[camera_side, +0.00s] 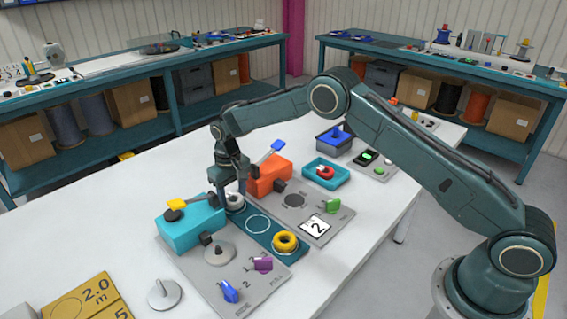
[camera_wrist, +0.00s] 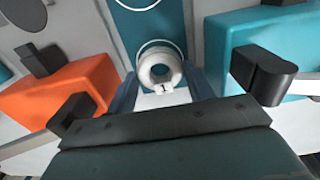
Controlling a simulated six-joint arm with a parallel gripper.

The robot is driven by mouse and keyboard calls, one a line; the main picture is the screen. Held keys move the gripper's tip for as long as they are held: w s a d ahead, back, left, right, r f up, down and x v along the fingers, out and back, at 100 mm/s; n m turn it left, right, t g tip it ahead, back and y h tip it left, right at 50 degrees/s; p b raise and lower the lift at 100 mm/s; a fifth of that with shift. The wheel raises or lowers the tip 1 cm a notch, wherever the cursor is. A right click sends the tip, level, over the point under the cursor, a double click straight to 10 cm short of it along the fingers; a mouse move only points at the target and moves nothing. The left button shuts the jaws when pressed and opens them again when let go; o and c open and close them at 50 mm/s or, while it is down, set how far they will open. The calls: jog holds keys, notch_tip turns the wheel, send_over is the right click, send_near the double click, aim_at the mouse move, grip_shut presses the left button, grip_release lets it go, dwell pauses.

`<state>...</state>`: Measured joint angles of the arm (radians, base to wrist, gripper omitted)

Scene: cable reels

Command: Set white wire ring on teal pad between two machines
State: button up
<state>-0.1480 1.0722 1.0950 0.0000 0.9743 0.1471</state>
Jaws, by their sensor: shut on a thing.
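My gripper (camera_side: 231,193) points down at the far end of the teal pad (camera_side: 272,236), between the turquoise machine (camera_side: 190,231) and the orange machine (camera_side: 270,176). It is shut on the white wire ring (camera_side: 236,203). In the wrist view, the white ring (camera_wrist: 160,68) lies between the fingertips (camera_wrist: 160,88), over the end of the teal pad (camera_wrist: 150,30). I cannot tell whether the ring touches the pad. An empty white circle outline (camera_side: 257,224) is on the pad's middle. A yellow ring (camera_side: 285,241) sits on its near end.
Each machine has a lever and a grey base plate. A teal tray (camera_side: 326,172) holds a red ring.

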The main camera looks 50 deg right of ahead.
jog(key=shift+f, duration=0.15)
jog(key=shift+f, duration=0.1)
jog(key=o, duration=1.1)
jog(key=shift+o, duration=0.2)
notch_tip(320, 180, up, 8)
